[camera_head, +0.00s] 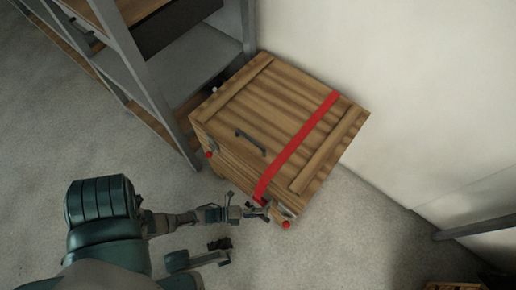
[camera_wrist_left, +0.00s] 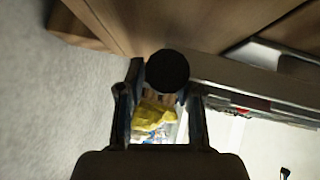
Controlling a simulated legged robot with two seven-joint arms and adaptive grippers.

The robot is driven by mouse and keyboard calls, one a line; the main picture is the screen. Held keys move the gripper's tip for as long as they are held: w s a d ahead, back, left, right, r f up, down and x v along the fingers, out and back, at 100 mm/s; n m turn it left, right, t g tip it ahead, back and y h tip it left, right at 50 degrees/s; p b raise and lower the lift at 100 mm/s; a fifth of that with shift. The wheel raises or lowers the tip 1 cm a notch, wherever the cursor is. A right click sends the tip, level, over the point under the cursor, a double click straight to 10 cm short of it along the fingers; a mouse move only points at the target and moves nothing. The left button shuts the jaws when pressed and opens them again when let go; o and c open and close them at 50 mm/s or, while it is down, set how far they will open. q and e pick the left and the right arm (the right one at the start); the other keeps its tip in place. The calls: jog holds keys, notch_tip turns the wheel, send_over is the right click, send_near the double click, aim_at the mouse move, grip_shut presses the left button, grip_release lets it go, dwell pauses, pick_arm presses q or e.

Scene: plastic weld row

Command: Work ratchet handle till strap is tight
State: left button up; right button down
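A wooden crate (camera_head: 250,110) stands on the floor with a red strap (camera_head: 298,145) running over its lid and down the near edge. The ratchet is not clear; the strap's lower end is partly hidden by my left gripper (camera_head: 262,208), which is right against that near corner. In the left wrist view, the fingers of my left gripper (camera_wrist_left: 160,105) stand apart, with a black round end (camera_wrist_left: 167,70) at their tips. I cannot tell whether they touch it. A dark gripper-like part (camera_head: 220,243), likely my right gripper, is lower, over the floor and clear of the crate.
A metal shelf rack (camera_head: 150,80) stands close to the crate's left side. A pale wall (camera_head: 400,90) is behind it. Floor (camera_head: 340,240) in front is clear.

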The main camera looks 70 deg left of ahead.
pick_arm(q)
grip_shut()
jog(key=shift+d, duration=0.1)
jog(key=shift+s, duration=0.1)
